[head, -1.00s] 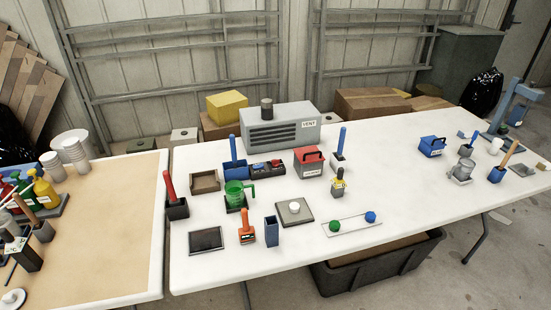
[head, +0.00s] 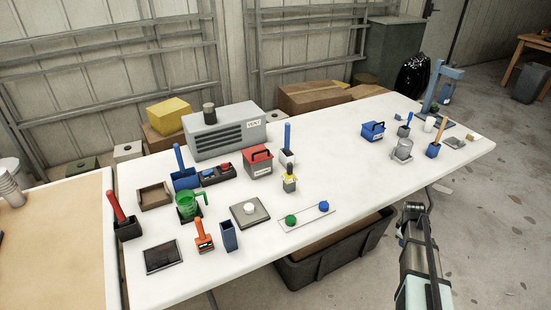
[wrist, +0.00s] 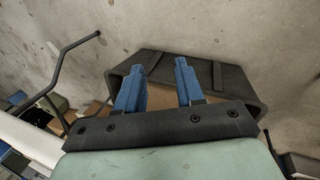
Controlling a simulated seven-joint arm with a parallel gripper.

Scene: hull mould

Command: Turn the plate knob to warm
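A dark grey square plate (head: 243,216) lies on the white table with a round white knob (head: 249,208) on top. To its right, a pale strip (head: 297,223) carries a green knob (head: 291,220) and a blue knob (head: 324,206). I see no readable "warm" mark, and cannot tell which knob the task names. My gripper (head: 411,209) is off the table's front edge at the right. In the wrist view my gripper (wrist: 158,82) has its two blue fingers apart with nothing between them, above the black crate. No knob shows in that view.
A black crate (head: 335,258) stands on the floor under the table's front edge; it fills the wrist view's middle (wrist: 240,90). A green jug (head: 187,204), orange tool (head: 203,236) and blue holder (head: 229,237) stand left of the plate.

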